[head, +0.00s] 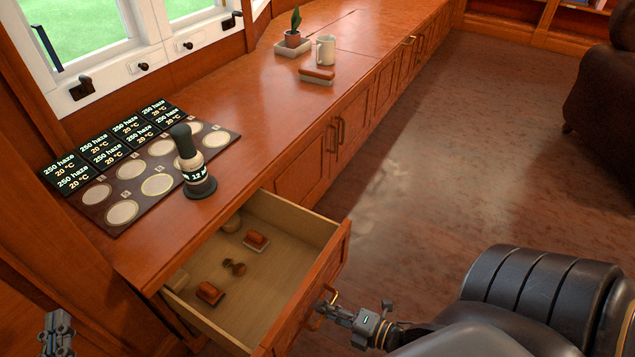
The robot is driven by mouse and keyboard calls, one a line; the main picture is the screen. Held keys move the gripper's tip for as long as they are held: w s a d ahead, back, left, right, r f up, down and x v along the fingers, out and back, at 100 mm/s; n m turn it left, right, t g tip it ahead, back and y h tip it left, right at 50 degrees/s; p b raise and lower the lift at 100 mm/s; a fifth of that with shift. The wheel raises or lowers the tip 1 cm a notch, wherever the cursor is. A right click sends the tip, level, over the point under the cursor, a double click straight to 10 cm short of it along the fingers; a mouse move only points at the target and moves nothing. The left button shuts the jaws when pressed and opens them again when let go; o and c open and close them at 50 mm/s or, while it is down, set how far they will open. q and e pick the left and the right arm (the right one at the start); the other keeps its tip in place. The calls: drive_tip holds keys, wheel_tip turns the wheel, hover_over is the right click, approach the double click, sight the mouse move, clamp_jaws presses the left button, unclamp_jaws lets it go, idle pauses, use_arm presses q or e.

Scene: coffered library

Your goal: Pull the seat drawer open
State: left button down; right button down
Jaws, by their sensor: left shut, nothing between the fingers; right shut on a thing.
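The seat drawer (331,228) is pulled out from the front of the wooden window seat (255,120), and its inside shows. Its brass handle (335,297) is on the front panel. My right gripper (325,306) is at this handle and shut on it. My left gripper (58,325) is at the lower left corner, shut and empty, apart from the drawer. In the drawer lie two red-brown blocks (256,241), a small brown knobbed object (234,267) and pale rounded items partly hidden by the seat edge.
A dark board with pale discs (122,212) and several label cards (73,172) lies on the seat. A dark-based device (199,187) stands at its edge. Farther back are a mug (325,49), books (317,76) and a potted plant (293,38).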

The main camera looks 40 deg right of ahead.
drive_tip(key=shift+r, duration=0.1)
drive_tip(key=c, duration=1.4)
unclamp_jaws()
drive_tip(key=v, duration=1.2)
